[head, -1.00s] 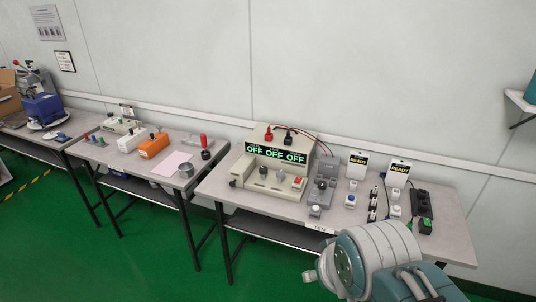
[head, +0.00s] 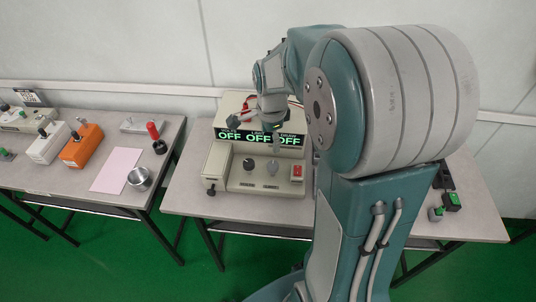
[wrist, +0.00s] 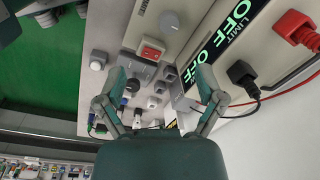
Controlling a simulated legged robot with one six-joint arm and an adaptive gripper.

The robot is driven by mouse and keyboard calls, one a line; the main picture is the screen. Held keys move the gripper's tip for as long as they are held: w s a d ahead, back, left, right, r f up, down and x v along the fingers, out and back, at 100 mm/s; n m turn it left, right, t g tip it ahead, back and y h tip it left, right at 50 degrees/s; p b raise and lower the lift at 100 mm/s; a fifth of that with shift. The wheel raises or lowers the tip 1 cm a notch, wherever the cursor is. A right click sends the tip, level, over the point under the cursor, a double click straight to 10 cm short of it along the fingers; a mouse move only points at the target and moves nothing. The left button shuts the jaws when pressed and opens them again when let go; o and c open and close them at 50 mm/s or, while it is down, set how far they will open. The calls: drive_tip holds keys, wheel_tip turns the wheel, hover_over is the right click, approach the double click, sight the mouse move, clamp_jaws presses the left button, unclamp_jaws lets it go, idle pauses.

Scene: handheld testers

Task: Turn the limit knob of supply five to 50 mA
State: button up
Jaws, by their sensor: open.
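The beige power supply (head: 215,176) stands on the right-hand table. Its display (head: 258,138) reads OFF in three fields, headed VOLTS, LIMIT and DRAW. A black knob (head: 249,163) and a grey knob (head: 272,168) sit on its front deck, with a red switch (head: 297,172) to their right. The knob labels are too small to read. In the wrist view the grey knob (wrist: 169,20) is beyond the fingertips, near the red switch (wrist: 151,50). My gripper (wrist: 160,80) is open and empty, with its fingers spread. In the head view my gripper (head: 256,128) hangs over the supply, apart from the knobs.
Red and black plugs with leads rise behind the display; the wrist view shows the red plug (wrist: 296,28). Small grey devices (wrist: 155,88) stand beside the supply. My arm hides much of the right table. The left table holds an orange box (head: 83,147) and a metal cup (head: 140,178).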

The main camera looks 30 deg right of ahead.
sight(273, 164)
drive_tip(key=w+d+f+m, duration=0.1)
drive_tip(key=f, duration=0.4)
drive_tip(key=f+m, duration=0.1)
drive_tip(key=f, duration=0.4)
drive_tip(key=w+d+f+m, duration=0.1)
drive_tip(key=f, duration=0.4)
drive_tip(key=shift+w+d+f+m+g, duration=0.2)
drive_tip(key=shift+w+d+m+g, duration=0.1)
drive_tip(key=shift+g, duration=0.1)
drive_tip(key=c, duration=1.1)
